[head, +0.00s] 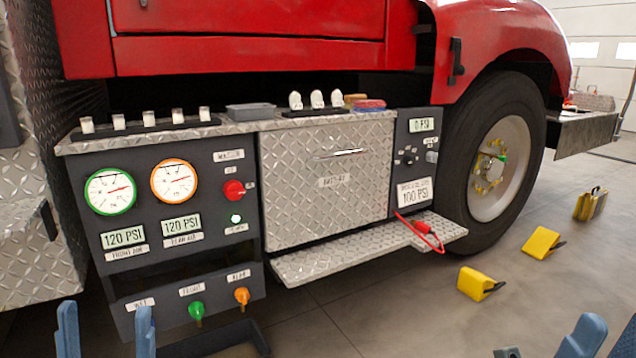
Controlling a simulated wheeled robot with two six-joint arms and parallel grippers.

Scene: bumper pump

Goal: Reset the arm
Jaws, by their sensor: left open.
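My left gripper (107,318) shows at the bottom left edge, with two blue fingers apart and nothing between them. It is in front of the lower part of the dark gauge panel (150,245), apart from it as far as I can tell. Blue finger parts of my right gripper (604,335) show at the bottom right corner, cut off by the frame. I cannot tell how far its jaws are open.
A red truck (250,55) stands ahead, with a diamond-plate step (340,250) jutting out. A red hose (420,232) lies at the step. The large wheel (500,165) is to the right. Yellow chocks (480,284) (541,242) lie on the open floor.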

